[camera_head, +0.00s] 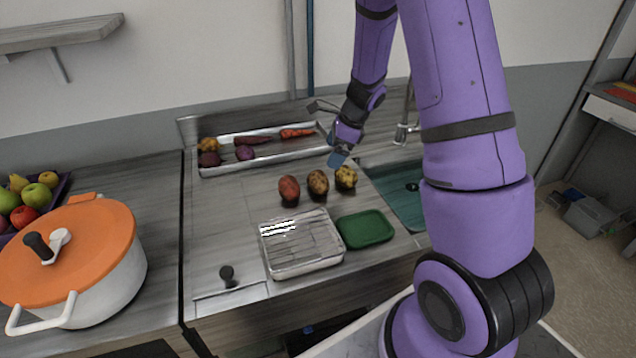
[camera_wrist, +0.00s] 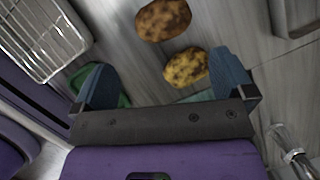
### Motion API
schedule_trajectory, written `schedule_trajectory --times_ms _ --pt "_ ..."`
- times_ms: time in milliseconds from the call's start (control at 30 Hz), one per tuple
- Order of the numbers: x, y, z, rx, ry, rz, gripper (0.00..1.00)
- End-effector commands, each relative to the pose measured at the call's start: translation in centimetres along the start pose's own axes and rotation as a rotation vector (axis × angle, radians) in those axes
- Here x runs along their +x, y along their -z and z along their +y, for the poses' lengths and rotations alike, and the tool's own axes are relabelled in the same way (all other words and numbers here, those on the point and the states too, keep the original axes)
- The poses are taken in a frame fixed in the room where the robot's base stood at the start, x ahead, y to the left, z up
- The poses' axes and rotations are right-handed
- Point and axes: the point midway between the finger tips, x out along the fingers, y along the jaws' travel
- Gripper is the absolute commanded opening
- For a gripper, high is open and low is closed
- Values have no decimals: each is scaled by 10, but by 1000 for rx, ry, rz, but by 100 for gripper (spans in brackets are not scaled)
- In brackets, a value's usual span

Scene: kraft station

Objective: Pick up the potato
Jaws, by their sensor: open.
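Three potato-like vegetables lie in a row on the counter: a reddish one (camera_head: 289,188), a brown one (camera_head: 318,182) and a yellowish, knobbly one (camera_head: 345,177). The wrist view shows the brown one (camera_wrist: 163,20) and the yellowish one (camera_wrist: 186,67); the reddish one is not seen there. I cannot tell which of them is the potato. My gripper (camera_head: 338,158) is above the counter, just behind the yellowish one. In the wrist view its spread fingers (camera_wrist: 166,78) are open and empty, with the yellowish one showing between them, closer to the right finger.
A wire-racked metal tray (camera_head: 302,270) and a green tray (camera_head: 366,230) stand in front of the row. A long metal tray (camera_head: 262,163) of vegetables lies behind. The sink (camera_head: 408,206) and faucet (camera_head: 404,130) are right. An orange-lidded pot (camera_head: 118,270) stands left.

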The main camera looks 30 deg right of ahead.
Motion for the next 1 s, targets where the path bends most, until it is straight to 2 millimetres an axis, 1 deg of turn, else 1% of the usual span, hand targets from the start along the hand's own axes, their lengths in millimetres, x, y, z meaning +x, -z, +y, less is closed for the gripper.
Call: schedule_trajectory --times_ms 100,167,400,500,667,900,1000 --pt "11 7 -4 41 0 7 100" --pt "17 8 -4 50 -1 7 100" --pt "52 8 -4 50 -1 7 100" --pt "61 8 -4 48 0 7 100" --pt "70 7 -4 48 -1 7 100" --pt "102 5 -2 48 -2 7 100" --pt "112 6 -3 47 0 7 100"
